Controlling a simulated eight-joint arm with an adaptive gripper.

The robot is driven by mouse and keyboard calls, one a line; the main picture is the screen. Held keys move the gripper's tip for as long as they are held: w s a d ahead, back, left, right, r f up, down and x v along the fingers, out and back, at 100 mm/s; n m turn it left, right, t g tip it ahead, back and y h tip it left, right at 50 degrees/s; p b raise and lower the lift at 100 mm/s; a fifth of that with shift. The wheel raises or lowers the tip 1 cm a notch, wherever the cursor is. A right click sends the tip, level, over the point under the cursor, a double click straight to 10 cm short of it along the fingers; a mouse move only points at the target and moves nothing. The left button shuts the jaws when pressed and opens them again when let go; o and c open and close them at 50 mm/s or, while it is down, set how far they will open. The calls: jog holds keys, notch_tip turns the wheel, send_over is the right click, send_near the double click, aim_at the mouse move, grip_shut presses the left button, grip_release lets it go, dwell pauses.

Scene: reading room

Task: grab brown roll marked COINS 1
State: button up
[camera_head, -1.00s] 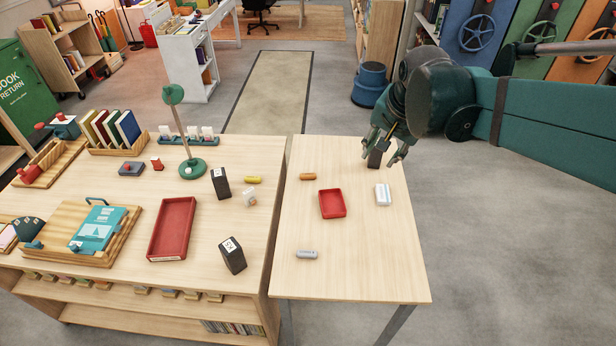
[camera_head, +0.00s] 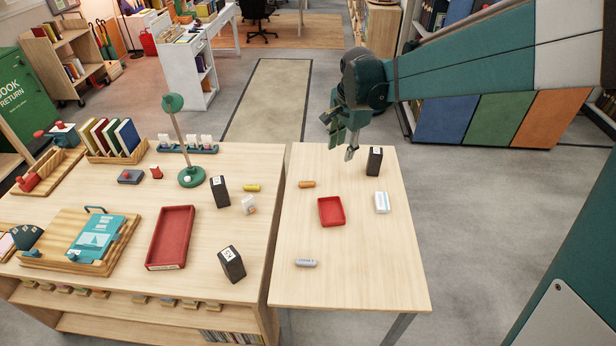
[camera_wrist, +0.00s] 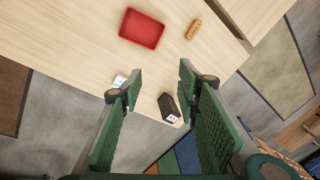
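A small orange-brown roll (camera_head: 307,184) lies on the right-hand table, near its far left part; its marking is too small to read. It also shows at the top of the wrist view (camera_wrist: 193,29), beside a red tray. My gripper (camera_head: 341,143) is above the far end of that table, up and to the right of the roll, and apart from it. In the wrist view the two green fingers (camera_wrist: 160,85) are spread wide with nothing held between them.
On the same table are a small red tray (camera_head: 331,211), a black block (camera_head: 374,161), a white-and-blue block (camera_head: 382,202) and a grey roll (camera_head: 306,263). The left table holds a yellow roll (camera_head: 252,188), a larger red tray (camera_head: 170,237) and a green lamp-like stand (camera_head: 191,177).

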jog(key=w+a+f+m+g, duration=0.1)
jog(key=w+a+f+m, duration=0.2)
jog(key=w+a+f, duration=0.6)
jog(key=m+g, duration=0.1)
jog(key=m, duration=0.1)
send_over(305, 182)
jog(key=f, duration=1)
jog(key=shift+s+d+f, duration=0.2)
jog(key=shift+s, duration=0.1)
jog(key=shift+w+a+f+m, duration=0.2)
jog(key=shift+f+m, duration=0.1)
jog(key=shift+f, duration=0.1)
jog(key=shift+s, duration=0.1)
jog(key=shift+f, duration=0.1)
jog(key=shift+f, duration=1.15)
jog(key=shift+f, duration=0.15)
jog(key=shift+d+f+b, duration=0.1)
jog(key=shift+f+b, duration=0.2)
jog(key=shift+f, duration=2.2)
